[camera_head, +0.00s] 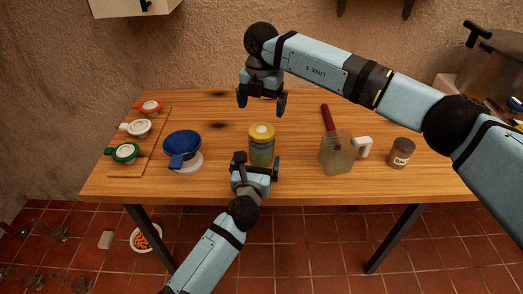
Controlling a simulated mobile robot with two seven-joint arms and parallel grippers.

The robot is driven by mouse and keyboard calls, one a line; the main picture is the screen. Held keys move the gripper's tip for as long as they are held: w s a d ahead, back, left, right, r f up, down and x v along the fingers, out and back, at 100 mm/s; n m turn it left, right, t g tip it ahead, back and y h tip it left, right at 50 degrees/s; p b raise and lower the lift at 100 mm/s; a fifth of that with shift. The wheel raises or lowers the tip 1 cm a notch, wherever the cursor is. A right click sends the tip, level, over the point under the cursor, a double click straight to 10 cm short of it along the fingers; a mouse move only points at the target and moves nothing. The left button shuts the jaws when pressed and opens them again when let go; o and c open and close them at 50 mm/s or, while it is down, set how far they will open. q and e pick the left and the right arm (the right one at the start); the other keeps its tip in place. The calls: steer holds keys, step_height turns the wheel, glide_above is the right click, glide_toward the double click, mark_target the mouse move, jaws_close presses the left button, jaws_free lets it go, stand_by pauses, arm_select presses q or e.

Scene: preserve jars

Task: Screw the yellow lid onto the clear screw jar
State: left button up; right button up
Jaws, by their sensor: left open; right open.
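The clear screw jar (261,154) stands upright near the middle of the wooden table. The yellow lid (261,132) sits on top of the jar; whether it is threaded on cannot be told. My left gripper (258,162) is open at the near side of the jar, its fingers to either side of the jar's lower part, partly hiding it. Contact cannot be made out. My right gripper (262,107) is open and empty, pointing down above the table behind the jar.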

mark_target(260, 150)
arm_select(q)
steer(key=w, duration=0.2)
steer(key=w+d, duration=0.1)
steer(key=w, duration=0.4)
steer(key=shift+w+d, duration=0.15)
